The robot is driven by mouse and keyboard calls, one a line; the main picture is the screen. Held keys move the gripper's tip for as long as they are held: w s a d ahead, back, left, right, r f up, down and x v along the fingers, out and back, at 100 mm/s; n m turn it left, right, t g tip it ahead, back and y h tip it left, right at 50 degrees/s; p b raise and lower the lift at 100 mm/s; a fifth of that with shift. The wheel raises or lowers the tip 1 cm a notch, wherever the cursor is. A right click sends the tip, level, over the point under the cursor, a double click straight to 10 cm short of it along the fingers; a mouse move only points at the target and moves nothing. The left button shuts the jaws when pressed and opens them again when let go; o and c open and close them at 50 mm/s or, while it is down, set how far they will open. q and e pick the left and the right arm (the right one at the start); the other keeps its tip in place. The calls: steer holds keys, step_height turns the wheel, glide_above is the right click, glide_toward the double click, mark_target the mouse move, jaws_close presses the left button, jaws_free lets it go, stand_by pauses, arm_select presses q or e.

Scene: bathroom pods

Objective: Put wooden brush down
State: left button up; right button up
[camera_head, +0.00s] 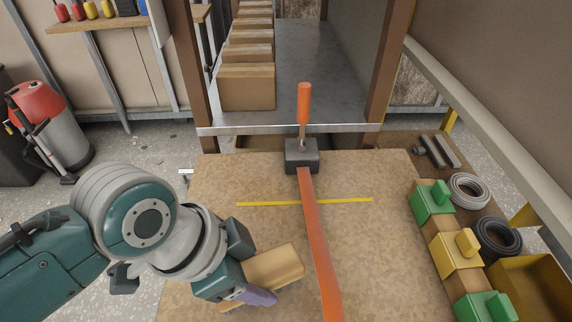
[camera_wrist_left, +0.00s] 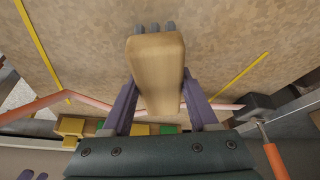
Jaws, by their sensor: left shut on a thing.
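The wooden brush (camera_head: 275,266) is a light tan block with rounded edges, low over the brown work table (camera_head: 210,178) near its front left. My left gripper (camera_head: 256,290) is shut on it, with purple fingers at its sides. In the left wrist view the brush (camera_wrist_left: 158,62) lies between the two fingers (camera_wrist_left: 160,100), its far end toward the table. Dark grey tips show just past that end. I cannot tell whether the brush touches the table.
A long orange bar (camera_head: 316,235) runs from a dark block (camera_head: 302,154) across the table, just right of the brush. A yellow strip (camera_head: 285,203) crosses behind. Green and yellow blocks (camera_head: 455,248) and coiled hoses (camera_head: 497,236) line the right side. The table's back left is clear.

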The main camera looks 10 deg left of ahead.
arm_select(q)
steer(key=shift+f, duration=1.15)
steer(key=shift+f+b, duration=0.15)
steer(key=shift+b, duration=0.15)
steer(key=o, duration=1.3)
